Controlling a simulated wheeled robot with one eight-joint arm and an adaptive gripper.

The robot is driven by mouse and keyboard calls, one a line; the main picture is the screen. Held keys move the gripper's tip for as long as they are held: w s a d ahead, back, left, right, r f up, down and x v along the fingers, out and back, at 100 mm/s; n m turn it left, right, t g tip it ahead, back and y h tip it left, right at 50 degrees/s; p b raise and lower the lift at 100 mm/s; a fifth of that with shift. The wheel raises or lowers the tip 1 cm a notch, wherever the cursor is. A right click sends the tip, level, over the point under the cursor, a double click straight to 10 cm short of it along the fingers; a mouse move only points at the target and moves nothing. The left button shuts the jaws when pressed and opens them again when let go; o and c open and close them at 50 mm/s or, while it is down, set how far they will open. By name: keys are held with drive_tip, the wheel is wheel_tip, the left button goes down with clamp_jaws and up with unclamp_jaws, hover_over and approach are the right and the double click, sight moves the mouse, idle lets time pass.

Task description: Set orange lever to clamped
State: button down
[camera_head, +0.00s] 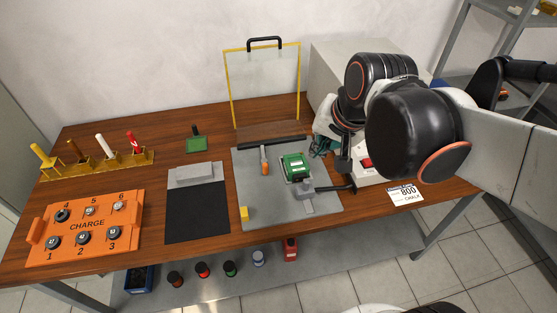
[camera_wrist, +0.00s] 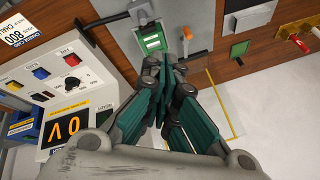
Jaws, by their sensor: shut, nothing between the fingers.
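The orange lever (camera_head: 264,158) stands on the grey plate (camera_head: 252,208), left of the green block (camera_head: 296,167). In the wrist view the lever (camera_wrist: 187,33) shows small near the top, beside the green block (camera_wrist: 152,42). My gripper (camera_wrist: 167,72) has its teal fingers together, with nothing between them. In the head view my gripper (camera_head: 320,145) is to the right of the green block, partly hidden by my arm, and apart from the lever. The lever's base is hard to make out.
A power unit with a display (camera_wrist: 68,126) and knob stands beside the plate. A yellow-framed clear screen (camera_head: 262,85) stands behind it. A dark mat (camera_head: 197,212) and an orange charge rack (camera_head: 85,229) lie to the left.

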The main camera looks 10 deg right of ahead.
drive_tip(key=w+a+f+m+g+y, duration=0.1)
drive_tip(key=w+f+m+g+y, duration=0.2)
drive_tip(key=w+f+m, duration=1.1)
drive_tip(key=shift+w+m+g, duration=0.3)
drive_tip(key=shift+w+g, duration=0.4)
drive_tip(key=shift+w, duration=0.1)
drive_tip(key=shift+a, duration=0.15)
drive_tip(key=b+x, duration=0.3)
drive_tip(key=x, duration=0.7)
drive_tip(key=shift+r, duration=0.1)
